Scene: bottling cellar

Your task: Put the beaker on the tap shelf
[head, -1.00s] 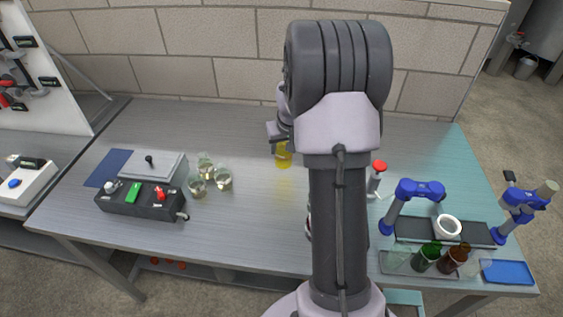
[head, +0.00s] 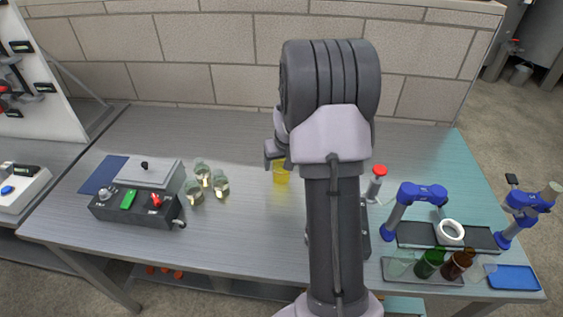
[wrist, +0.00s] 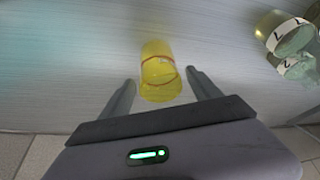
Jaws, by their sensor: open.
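A yellow, see-through beaker (head: 281,174) stands on the metal table near the middle, just beyond my arm. In the wrist view the beaker (wrist: 158,72) shows a thin red line around it. My gripper (wrist: 160,77) is open, with one finger on each side of the beaker's near part and a visible gap on both sides. In the head view my gripper is mostly hidden behind my arm. I cannot pick out the tap shelf with certainty in either view.
Several clear jars (head: 203,173) stand left of the beaker, beside a dark control box (head: 133,207). To the right are a red-capped bottle (head: 377,182), a blue-armed machine (head: 422,191) and a tray (head: 398,276) with bottles. A block wall (head: 180,60) closes the back.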

